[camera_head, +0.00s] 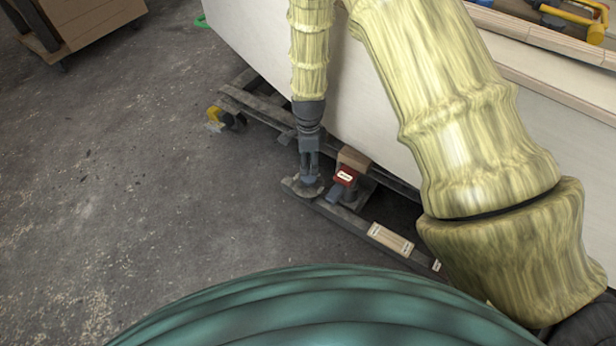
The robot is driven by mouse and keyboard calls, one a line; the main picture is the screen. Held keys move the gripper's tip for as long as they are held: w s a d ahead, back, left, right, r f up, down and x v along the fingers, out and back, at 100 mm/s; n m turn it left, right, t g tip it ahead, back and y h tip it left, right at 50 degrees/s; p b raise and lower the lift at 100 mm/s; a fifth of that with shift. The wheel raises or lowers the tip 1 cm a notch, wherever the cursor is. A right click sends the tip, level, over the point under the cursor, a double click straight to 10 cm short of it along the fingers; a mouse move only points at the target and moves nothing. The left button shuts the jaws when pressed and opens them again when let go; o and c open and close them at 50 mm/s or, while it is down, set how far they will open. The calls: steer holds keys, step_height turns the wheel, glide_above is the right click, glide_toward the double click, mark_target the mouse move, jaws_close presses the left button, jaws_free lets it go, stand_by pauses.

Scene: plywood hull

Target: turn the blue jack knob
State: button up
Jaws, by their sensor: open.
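My gripper (309,173) points down beside the hull, near the middle of the camera_head view. Its fingers are slightly apart. A small blue-grey piece, apparently the blue jack knob (308,181), shows right at the fingertips above a round grey base. Whether the fingers touch it or stand around it is too small to tell. A red jack (345,176) with a white label stands just to the right. Another small bluish part (333,195) shows at its lower left.
The pale plywood hull (255,50) rises close behind my gripper. Dark cradle rails (340,215) run along its foot, with a small wooden block (390,239) to the right. A yellow-and-black item (226,118) lies to the left. The concrete floor (130,180) at left is clear.

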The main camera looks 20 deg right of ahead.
mark_target(308, 180)
step_height(308, 180, down, 8)
steer(key=b, duration=0.3)
steer(key=shift+f, duration=0.25)
steer(key=c, duration=1)
